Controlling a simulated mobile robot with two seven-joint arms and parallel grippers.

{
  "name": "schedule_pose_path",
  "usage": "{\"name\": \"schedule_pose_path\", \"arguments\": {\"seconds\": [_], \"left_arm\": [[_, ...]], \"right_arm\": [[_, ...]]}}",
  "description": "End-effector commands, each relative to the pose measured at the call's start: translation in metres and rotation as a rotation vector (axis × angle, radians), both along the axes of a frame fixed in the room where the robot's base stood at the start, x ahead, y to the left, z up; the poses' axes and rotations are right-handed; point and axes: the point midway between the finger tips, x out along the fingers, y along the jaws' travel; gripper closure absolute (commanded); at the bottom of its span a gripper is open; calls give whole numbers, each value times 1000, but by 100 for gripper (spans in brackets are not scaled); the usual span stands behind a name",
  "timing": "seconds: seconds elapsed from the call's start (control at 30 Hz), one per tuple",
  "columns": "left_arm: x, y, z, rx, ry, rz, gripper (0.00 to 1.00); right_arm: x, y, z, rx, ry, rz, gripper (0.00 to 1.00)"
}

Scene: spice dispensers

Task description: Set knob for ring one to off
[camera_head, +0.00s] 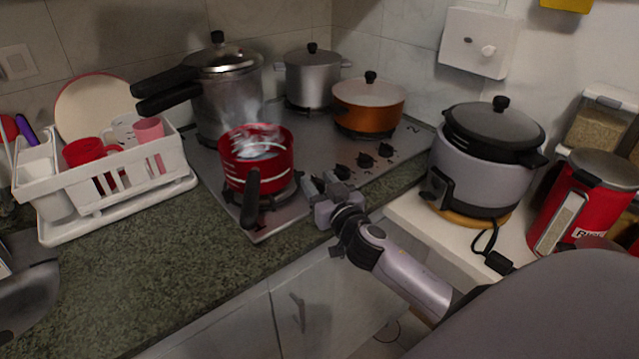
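The stove (287,214) is a metal hob with a row of dark knobs along its right edge. Three knobs show clearly: the far one (385,150), the middle one (365,160) and a nearer one (343,172). My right gripper (321,181) is at the near end of this row, beside the red pot. Its fingers look apart, and they hide the nearest part of the row. I cannot tell whether a knob lies between them or touches them. My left gripper is out of view.
A steaming red pot (275,171) stands on the near burner, handle toward me. A pressure cooker (228,100), steel pot (312,80) and orange pot (368,103) stand behind. A dish rack (110,185) is left; a rice cooker (470,175) is right. The near counter (150,280) is clear.

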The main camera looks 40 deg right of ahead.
Motion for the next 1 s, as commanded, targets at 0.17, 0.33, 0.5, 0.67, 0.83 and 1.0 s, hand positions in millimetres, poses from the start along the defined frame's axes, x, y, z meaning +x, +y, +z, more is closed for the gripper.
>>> {"name": "schedule_pose_path", "arguments": {"seconds": [0.17,0.33,0.5,0.67,0.83,1.0], "left_arm": [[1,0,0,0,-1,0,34],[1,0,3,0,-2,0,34],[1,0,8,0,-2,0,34],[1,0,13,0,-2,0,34],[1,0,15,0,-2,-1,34],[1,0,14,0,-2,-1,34]], "right_arm": [[0,0,0,0,0,0,90],[0,-1,0,0,4,33,90],[0,-3,0,-3,5,133,90],[0,-4,0,-2,4,217,90],[-1,-4,0,0,1,253,90],[-1,-3,0,1,0,255,90]]}}
